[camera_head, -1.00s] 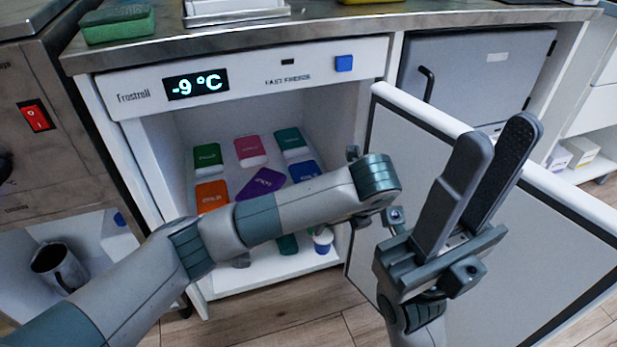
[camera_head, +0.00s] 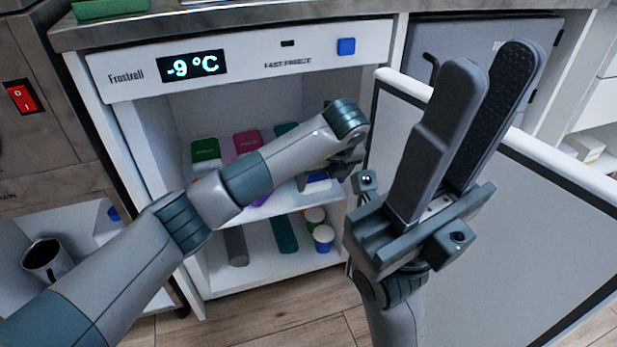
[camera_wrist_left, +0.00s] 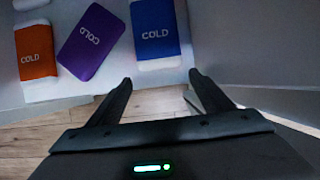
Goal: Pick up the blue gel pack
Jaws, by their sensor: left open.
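The blue gel pack (camera_wrist_left: 158,30), labelled COLD, lies on the freezer's upper shelf in the left wrist view. In the head view only a sliver of the blue pack (camera_head: 318,177) shows behind my left arm. My left gripper (camera_wrist_left: 161,78) is open and empty, its two fingertips just short of the pack's near white end and roughly in line with its sides. In the head view my left gripper (camera_head: 345,170) is at the freezer opening, partly hidden by its own wrist. My right gripper (camera_head: 485,85) is raised outside the freezer, fingers apart, with nothing between them.
A purple pack (camera_wrist_left: 90,42) and an orange pack (camera_wrist_left: 36,52) lie left of the blue one. Green (camera_head: 205,150) and pink (camera_head: 247,141) packs lie farther back. The freezer wall (camera_wrist_left: 245,45) is close on the right. The open door (camera_head: 540,230) stands right. Cups (camera_head: 323,238) stand below.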

